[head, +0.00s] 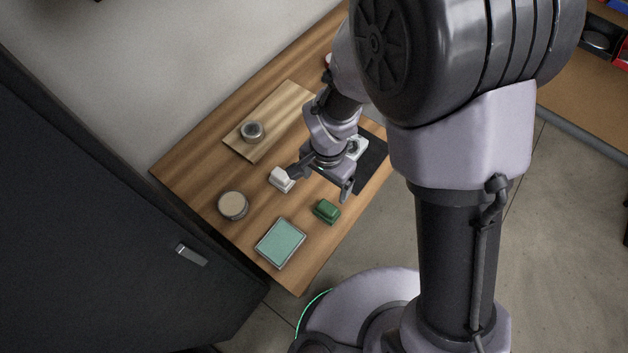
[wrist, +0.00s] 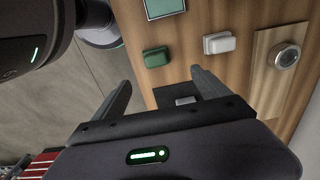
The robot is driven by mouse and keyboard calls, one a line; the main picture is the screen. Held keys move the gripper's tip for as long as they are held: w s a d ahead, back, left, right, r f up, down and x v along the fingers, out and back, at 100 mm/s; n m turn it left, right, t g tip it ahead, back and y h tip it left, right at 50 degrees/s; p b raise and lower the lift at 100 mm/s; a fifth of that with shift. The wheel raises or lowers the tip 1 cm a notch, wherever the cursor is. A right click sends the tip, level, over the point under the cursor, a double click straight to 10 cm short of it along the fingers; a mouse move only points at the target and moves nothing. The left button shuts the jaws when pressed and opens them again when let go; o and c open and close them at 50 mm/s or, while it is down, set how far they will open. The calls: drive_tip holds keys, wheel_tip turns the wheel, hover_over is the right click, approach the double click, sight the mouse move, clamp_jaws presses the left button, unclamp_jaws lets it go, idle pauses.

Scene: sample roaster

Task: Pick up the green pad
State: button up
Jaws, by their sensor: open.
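A small dark green block-like pad (head: 327,211) lies on the wooden table near its right edge. It also shows in the wrist view (wrist: 156,57), beyond my fingertips. A flat pale green square in a grey frame (head: 280,243) lies nearer the table's front corner; part of it shows at the top of the wrist view (wrist: 165,7). My gripper (head: 319,185) is open and empty over the table, its fingers spread in the wrist view (wrist: 162,80). The dark green pad is apart from the fingers.
A white block (head: 281,179) lies beside my left finger in the head view. A round beige-topped tin (head: 233,205) stands further left. A light board (head: 284,103) carries a small round tin (head: 252,131). A dark mat (head: 371,165) lies under my arm. A dark cabinet (head: 90,220) stands left.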

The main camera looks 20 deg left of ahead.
sight(328, 207)
drive_tip(key=f+b, duration=0.1)
drive_tip(key=f, duration=0.2)
drive_tip(key=f+b, duration=0.1)
drive_tip(key=f, duration=0.3)
drive_tip(key=d+f+b, duration=0.1)
drive_tip(key=f+b, duration=0.1)
drive_tip(key=f, duration=0.2)
drive_tip(key=shift+w+f, duration=0.1)
drive_tip(key=shift+f, duration=0.15)
wheel_tip(328, 207, down, 5)
drive_tip(key=b, duration=0.2)
drive_tip(key=shift+d+b, duration=0.15)
drive_tip(key=shift+b, duration=0.15)
drive_tip(key=shift+r, duration=0.1)
drive_tip(key=shift+c, duration=0.4)
drive_tip(key=c, duration=1.5)
